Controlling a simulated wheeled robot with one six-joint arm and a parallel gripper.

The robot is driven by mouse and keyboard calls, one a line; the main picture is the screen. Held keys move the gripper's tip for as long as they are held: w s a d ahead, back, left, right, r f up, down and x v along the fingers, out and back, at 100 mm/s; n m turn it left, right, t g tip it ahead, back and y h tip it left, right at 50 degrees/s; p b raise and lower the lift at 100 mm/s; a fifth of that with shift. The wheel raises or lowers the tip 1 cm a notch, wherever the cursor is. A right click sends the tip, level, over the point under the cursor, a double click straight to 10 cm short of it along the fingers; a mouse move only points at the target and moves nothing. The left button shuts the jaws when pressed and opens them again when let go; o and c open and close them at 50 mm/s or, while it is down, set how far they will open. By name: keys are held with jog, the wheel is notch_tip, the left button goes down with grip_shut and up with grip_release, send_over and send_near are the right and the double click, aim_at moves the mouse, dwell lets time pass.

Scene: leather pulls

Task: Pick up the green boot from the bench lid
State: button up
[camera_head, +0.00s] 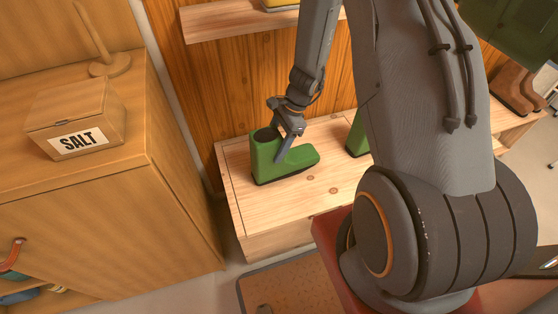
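A green boot (300,160) stands upright on the pale wooden bench lid (318,196), its dark opening at the left and its toe to the right. My gripper (280,143) reaches down at the boot's shaft. One finger shows in front of the boot's side, near the opening. The other finger is partly hidden, and I cannot tell whether the fingers press on the boot. A second green boot (356,137) stands to the right on the lid, mostly hidden by my arm.
A wooden cabinet (120,205) at the left bears a salt box (75,118). A shelf (225,22) hangs on the plank wall above the bench. Brown boots (513,88) stand at the far right. A brown mat (290,285) lies on the floor in front.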

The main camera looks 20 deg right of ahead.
grip_shut()
jog(key=shift+r, duration=0.1)
